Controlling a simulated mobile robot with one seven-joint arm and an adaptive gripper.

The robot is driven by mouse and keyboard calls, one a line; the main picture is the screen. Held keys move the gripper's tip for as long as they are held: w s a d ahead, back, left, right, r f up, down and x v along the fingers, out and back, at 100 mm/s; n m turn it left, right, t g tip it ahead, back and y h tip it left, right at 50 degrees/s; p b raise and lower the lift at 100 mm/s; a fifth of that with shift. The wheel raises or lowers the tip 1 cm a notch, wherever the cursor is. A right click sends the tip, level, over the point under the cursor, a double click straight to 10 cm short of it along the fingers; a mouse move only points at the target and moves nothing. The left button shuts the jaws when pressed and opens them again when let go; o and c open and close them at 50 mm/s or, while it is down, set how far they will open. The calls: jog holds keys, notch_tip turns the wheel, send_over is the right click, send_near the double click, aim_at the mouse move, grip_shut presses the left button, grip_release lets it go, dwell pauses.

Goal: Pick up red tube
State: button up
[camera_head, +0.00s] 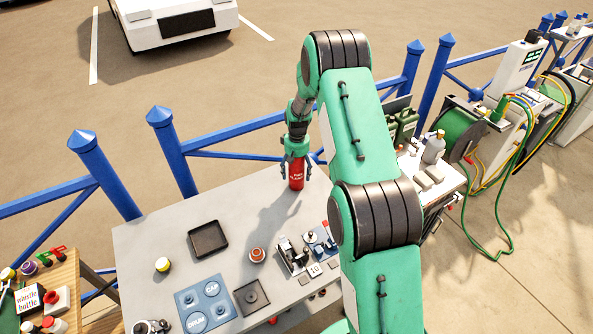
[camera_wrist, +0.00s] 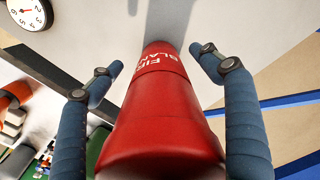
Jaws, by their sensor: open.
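The red tube (camera_head: 296,178) stands upright near the far edge of the grey table (camera_head: 150,235). White lettering shows on it in the wrist view, where the tube (camera_wrist: 160,115) fills the middle of the picture. My gripper (camera_head: 297,172) is above and around the tube's upper part. In the wrist view my gripper's two blue fingers (camera_wrist: 160,72) are spread, one on each side of the tube. A gap shows between the tube and each fingertip. The tube's far end is partly out of clear sight.
A black tray (camera_head: 208,239), a yellow-and-white ball (camera_head: 162,265), a red-brown round item (camera_head: 257,255), a blue pad (camera_head: 205,303) and small mechanical parts (camera_head: 293,254) lie on the table. A blue railing (camera_head: 235,132) runs behind it. The table left of the tube is clear.

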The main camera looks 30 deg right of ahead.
aim_at(296, 164)
jog(key=shift+c, duration=0.5)
jog(key=c, duration=1.5)
jog(key=shift+r, duration=0.1)
jog(key=shift+r, duration=0.65)
notch_tip(296, 164, up, 2)
jog(key=shift+w, duration=0.1)
jog(key=s+a, duration=0.1)
jog(key=s, duration=0.4)
jog(key=s+a+r, duration=0.1)
jog(key=s+a, duration=0.1)
jog(key=s, duration=0.3)
jog(key=s+a, duration=0.1)
jog(key=s, duration=0.4)
jog(key=shift+s+a+r, duration=0.2)
jog(key=shift+a+r, duration=0.1)
jog(key=shift+a, duration=0.1)
